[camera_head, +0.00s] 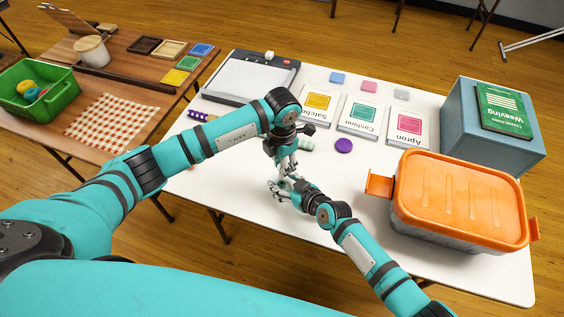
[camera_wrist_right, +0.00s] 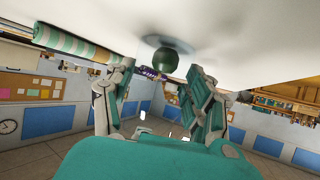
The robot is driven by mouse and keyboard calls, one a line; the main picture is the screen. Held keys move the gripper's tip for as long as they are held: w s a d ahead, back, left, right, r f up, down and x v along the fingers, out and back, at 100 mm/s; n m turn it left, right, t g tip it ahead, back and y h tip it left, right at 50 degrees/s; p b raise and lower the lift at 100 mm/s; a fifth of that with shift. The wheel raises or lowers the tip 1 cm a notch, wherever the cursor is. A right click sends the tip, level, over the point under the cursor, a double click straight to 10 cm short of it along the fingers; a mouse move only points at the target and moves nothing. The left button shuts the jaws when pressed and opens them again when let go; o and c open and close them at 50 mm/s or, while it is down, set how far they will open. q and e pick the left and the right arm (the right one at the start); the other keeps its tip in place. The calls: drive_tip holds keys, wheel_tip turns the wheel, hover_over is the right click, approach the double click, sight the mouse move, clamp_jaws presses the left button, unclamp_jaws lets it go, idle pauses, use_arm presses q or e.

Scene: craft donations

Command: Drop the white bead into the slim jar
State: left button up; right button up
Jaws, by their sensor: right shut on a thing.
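My right gripper (camera_head: 281,189) reaches in from the lower right, low over the white table. In the right wrist view (camera_wrist_right: 161,66) a dark green ball (camera_wrist_right: 166,60) shows between its fingertips, close to the table top. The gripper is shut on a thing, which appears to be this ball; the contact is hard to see. My left gripper (camera_head: 285,163) points down right beside it; its fingers are small and overlapped, so its opening is unclear. I cannot make out a white bead or a slim jar; the grippers and arms may hide them.
The white table (camera_head: 240,205) also bears a grey paper trimmer (camera_head: 245,83), several kit cards, a purple disc (camera_head: 344,145), an orange-lidded bin (camera_head: 460,197) and a blue box (camera_head: 462,125). A pale striped roll (camera_wrist_right: 65,42) lies near the right gripper. A wooden table stands left.

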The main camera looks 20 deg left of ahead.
idle(0.3)
use_arm(q)
drive_tip(key=o, duration=0.8)
drive_tip(key=shift+c, duration=0.2)
drive_tip(key=shift+r, duration=0.1)
use_arm(e)
drive_tip(key=o, duration=0.9)
use_arm(q)
wheel_tip(320, 180, up, 12)
use_arm(e)
drive_tip(key=shift+o, duration=0.2)
